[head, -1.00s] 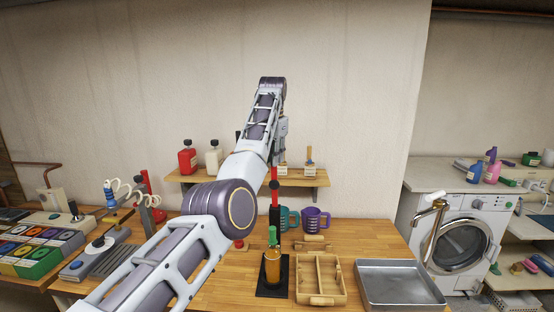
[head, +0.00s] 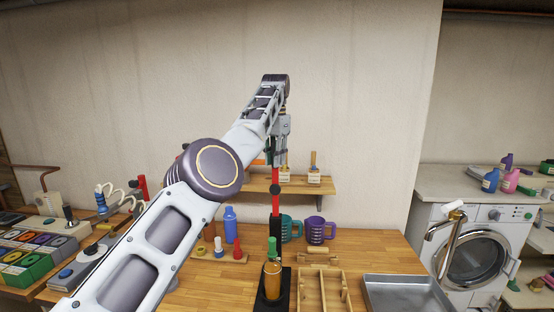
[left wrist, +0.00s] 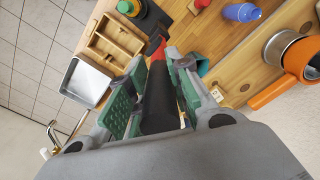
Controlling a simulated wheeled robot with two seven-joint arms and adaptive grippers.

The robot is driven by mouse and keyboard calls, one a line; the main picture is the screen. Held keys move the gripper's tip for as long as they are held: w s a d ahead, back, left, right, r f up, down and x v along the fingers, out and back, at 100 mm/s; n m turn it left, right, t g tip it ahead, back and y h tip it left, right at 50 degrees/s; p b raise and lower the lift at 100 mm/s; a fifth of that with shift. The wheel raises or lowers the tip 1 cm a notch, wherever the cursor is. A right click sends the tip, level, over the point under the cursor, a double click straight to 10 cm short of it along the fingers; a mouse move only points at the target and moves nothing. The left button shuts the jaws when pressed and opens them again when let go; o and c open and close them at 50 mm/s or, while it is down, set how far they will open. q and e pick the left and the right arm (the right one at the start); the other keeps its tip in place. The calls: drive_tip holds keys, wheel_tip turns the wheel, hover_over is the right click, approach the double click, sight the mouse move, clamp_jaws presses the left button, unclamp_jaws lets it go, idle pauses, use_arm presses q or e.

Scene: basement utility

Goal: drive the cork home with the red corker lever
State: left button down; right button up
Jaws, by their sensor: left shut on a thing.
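The corker has a black base (head: 287,290) and a red lever (head: 276,205) that stands about upright in the head view. An amber bottle (head: 272,282) with a green top (head: 271,246) stands upright on the base. The cork itself cannot be made out. My left gripper (head: 279,150) is above the bottle, at the upper end of the lever. In the left wrist view, its green pads (left wrist: 155,100) are shut on the lever's dark grip (left wrist: 158,104), with a red part (left wrist: 157,48) beyond. My right gripper is not in view.
A wooden divided tray (head: 323,290) and a metal pan (head: 405,293) lie right of the corker. Teal (head: 291,228) and purple (head: 318,230) mugs stand behind. A blue bottle (head: 231,224) stands left. A wall shelf (head: 312,185) is behind the gripper.

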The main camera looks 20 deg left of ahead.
use_arm(q)
drive_tip(key=shift+f, duration=0.2)
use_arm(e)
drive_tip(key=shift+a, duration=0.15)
use_arm(q)
drive_tip(key=c, duration=1.3)
unclamp_jaws()
drive_tip(key=shift+s, duration=0.1)
drive_tip(key=shift+o, duration=0.2)
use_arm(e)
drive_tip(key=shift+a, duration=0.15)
use_arm(q)
drive_tip(key=shift+r, duration=0.1)
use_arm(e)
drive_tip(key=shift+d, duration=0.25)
use_arm(q)
drive_tip(key=shift+a, duration=0.15)
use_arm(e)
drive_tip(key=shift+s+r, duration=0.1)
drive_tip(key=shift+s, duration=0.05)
